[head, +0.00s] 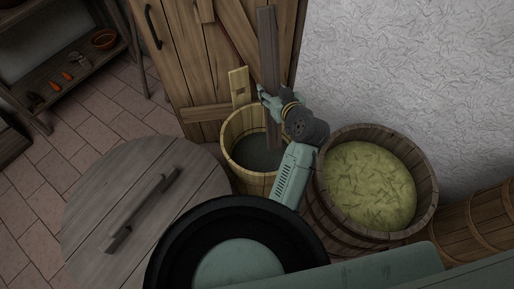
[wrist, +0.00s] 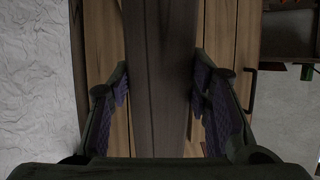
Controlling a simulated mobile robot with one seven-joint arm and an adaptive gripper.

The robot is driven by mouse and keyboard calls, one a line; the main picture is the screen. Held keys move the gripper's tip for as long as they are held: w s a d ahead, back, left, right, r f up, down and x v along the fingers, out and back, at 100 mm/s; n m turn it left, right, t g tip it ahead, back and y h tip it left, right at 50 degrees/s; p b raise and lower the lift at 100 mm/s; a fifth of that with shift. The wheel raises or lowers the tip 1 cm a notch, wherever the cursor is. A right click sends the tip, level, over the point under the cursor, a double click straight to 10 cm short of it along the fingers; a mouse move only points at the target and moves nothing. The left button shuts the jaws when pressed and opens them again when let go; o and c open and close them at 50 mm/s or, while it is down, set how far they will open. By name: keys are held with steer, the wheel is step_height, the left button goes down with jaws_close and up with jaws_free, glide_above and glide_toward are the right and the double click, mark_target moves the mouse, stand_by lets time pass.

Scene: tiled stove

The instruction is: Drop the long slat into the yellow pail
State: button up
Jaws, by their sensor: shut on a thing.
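The long slat (head: 268,50) is a dark grey-brown plank. It stands nearly upright in the head view, its lower end over the mouth of the yellow pail (head: 250,183). I cannot tell how far the lower end reaches into the pail. The pail is pale yellowish wood with one tall stave at the back and a dark inside. My gripper (head: 271,97) is shut on the slat, above the pail's right side. In the wrist view the slat (wrist: 158,70) runs between the two purple-padded fingers of my gripper (wrist: 160,100).
A barrel of yellow-green filling (head: 369,185) stands right of the pail. A round grey wooden top (head: 95,195) with a dark bar (head: 143,210) is at left. A plank door (head: 195,75) is behind the pail, with a white wall (head: 410,60) at right.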

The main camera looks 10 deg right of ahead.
steer(key=f, duration=0.2)
steer(key=shift+w+a+f, duration=0.1)
steer(key=shift+w+f, duration=0.25)
step_height(320, 180, down, 6)
steer(key=b, duration=0.4)
steer(key=shift+r, duration=0.1)
steer(key=o, duration=1.4)
steer(key=shift+s, duration=0.1)
steer(key=v, duration=1.2)
